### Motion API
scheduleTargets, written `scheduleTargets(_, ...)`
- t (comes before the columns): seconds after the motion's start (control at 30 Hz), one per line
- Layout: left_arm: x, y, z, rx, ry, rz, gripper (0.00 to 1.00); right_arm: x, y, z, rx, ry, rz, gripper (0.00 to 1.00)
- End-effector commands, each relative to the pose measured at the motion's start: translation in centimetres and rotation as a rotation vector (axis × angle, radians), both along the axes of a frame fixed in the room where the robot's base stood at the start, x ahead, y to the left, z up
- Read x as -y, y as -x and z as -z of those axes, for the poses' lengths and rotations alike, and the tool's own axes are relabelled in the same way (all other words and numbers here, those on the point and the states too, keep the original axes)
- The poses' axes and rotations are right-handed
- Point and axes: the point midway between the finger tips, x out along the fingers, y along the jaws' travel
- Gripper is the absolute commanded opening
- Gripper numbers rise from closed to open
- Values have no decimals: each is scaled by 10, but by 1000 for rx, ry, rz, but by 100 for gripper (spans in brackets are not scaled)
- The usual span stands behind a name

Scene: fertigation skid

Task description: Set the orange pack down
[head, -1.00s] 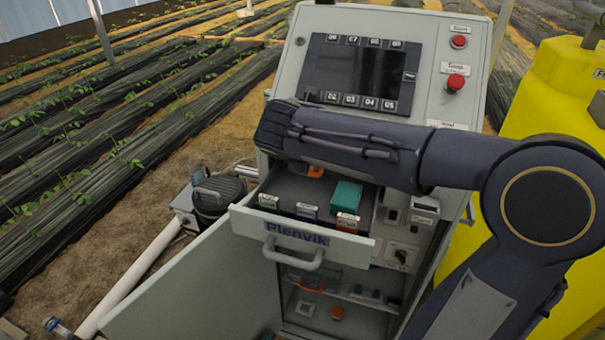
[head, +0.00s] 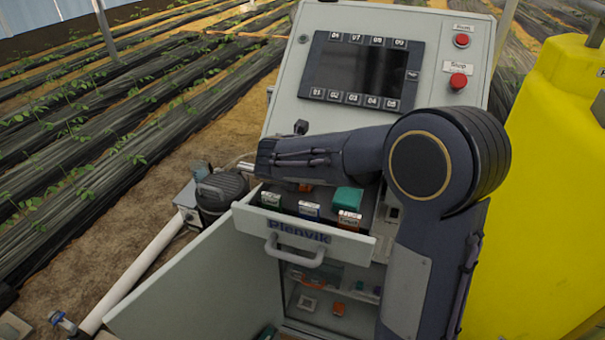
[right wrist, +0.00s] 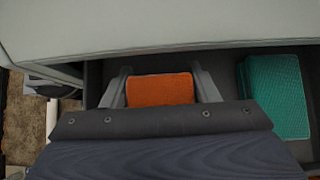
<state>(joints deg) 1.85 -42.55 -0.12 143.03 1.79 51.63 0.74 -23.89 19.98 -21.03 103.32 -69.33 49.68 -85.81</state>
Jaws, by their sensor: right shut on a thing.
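The orange pack (right wrist: 160,91) is between the two fingers of my right gripper (right wrist: 160,80), which is shut on it. The pack is over the open drawer (head: 340,246), at its back left part; I cannot tell whether it touches the drawer floor. In the head view only a sliver of the orange pack (head: 305,187) shows below my right arm, which hides the gripper. A teal pack (head: 348,198) lies in the drawer to the right; it also shows in the right wrist view (right wrist: 275,95), apart from the gripper. My left gripper is not in view.
The cabinet's sloped panel (head: 285,95) with a screen and red buttons rises behind the drawer. Coloured labels line the drawer's front. Below, an open door (head: 200,290) swings left beside shelves with small items. A yellow tank (head: 545,200) stands at right.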

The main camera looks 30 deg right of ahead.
Motion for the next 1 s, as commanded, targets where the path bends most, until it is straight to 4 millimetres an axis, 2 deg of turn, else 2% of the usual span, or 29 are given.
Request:
scheduleTargets(0.13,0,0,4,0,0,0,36,0,0,5,-1,0,-1,30)
scheduleTargets(0.17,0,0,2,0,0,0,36,0,0,3,-1,0,-1,58)
scheduleTargets(0.3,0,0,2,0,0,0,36,0,0,3,-1,0,-1,76)
scheduleTargets(0.57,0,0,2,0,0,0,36,0,0,2,0,0,0,76)
scheduleTargets(0.7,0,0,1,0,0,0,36,-4,2,-5,3,-2,-2,76)
scheduleTargets(1.0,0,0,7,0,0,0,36,-36,29,-47,6,-3,-5,76)
